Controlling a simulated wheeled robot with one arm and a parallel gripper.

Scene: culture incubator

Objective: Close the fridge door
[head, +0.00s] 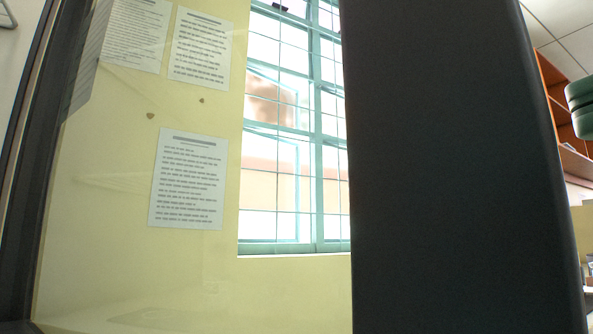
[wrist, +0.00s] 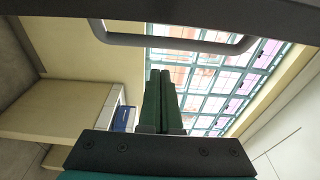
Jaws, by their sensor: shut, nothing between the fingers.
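The fridge door shows very close in the head view as a clear glass pane with a dark frame (head: 460,170). Its wide dark side fills the right half and a narrower dark edge runs down the left. In the wrist view a dark frame bar (wrist: 60,8) crosses the top, with a grey bar handle (wrist: 180,43) on it. My gripper (wrist: 160,73) is shut and empty, its green fingers together. The fingertips show just below the handle in the picture, with a gap between. Whether the handle is nearer or farther than the fingertips is unclear.
Through the glass I see a yellow wall (head: 110,200) with paper sheets (head: 187,180) and a barred window (head: 292,130). Orange-brown shelves (head: 553,85) stand beyond the frame at the right. A small blue object (wrist: 122,118) lies left of the fingers in the wrist view.

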